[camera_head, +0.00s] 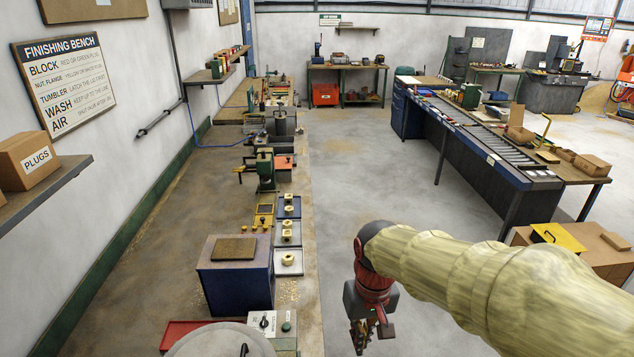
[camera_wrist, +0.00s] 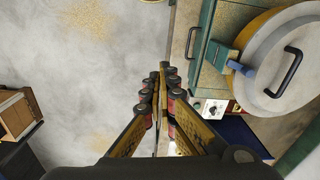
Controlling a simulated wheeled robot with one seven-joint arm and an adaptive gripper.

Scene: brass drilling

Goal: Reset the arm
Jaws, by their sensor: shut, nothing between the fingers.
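My gripper (camera_head: 364,338) hangs fingers down at the lower middle of the head view, over the floor just right of the long bench (camera_head: 308,270). In the wrist view my gripper (camera_wrist: 162,68) has its two fingers together at the tips, with nothing between them. My arm comes in from the right under a pale yellow cover. In the wrist view, the floor is below and left of the fingers, and the bench edge is to their right.
A round lidded drum (camera_head: 215,343) with a handle stands at the near bench end; the wrist view shows its lid (camera_wrist: 285,75). A blue block-shaped stand (camera_head: 235,280) and small trays (camera_head: 289,262) with brass parts stand beyond. A roller conveyor (camera_head: 490,145) stands right. The aisle floor between is clear.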

